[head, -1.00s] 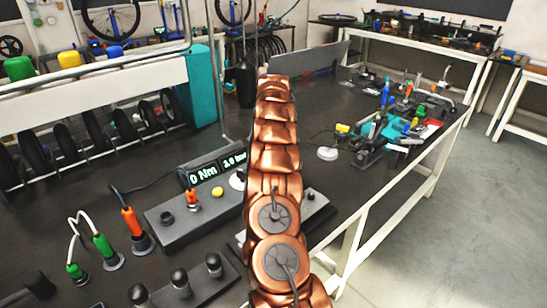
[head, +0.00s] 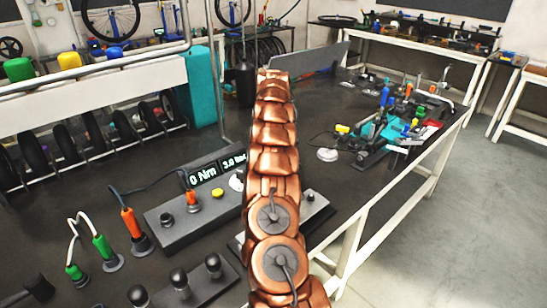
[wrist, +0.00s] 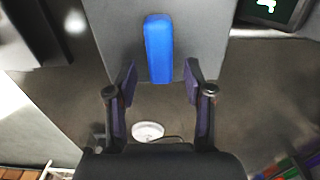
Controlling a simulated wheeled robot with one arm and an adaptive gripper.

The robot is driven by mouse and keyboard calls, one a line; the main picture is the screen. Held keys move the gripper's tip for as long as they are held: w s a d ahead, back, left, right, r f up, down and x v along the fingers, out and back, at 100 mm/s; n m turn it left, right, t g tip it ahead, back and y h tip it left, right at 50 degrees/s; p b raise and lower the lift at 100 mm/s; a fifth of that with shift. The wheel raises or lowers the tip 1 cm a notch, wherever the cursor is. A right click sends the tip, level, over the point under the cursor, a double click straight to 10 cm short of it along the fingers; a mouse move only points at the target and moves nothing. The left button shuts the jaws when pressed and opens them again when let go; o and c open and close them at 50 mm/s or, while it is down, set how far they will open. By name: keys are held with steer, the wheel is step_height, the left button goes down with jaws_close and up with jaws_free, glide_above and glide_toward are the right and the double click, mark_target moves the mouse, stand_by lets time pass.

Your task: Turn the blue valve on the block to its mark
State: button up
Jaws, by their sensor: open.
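In the wrist view the blue valve (wrist: 158,48) is an upright-looking elongated blue handle on the face of a grey block (wrist: 205,25). My gripper (wrist: 160,76) is open, with one dark finger on each side of the handle's lower end. A gap shows between each finger and the handle, and I see no contact. I cannot tell how far the fingertips are from the block. No mark for the valve can be made out. In the head view my arm hides the gripper and the blue valve.
In the head view a grey block (head: 165,222) with an orange plug and a yellow button (head: 217,193) stands left of my arm. Behind it are lit displays (head: 203,174). Cabled plugs (head: 131,224) stand further left. A tool-covered stretch of bench lies right; a round white disc (head: 327,155) lies nearer.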

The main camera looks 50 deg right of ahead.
steer(key=shift+d+r, duration=0.1)
steer(key=shift+r, duration=2.55)
steer(key=shift+r, duration=0.1)
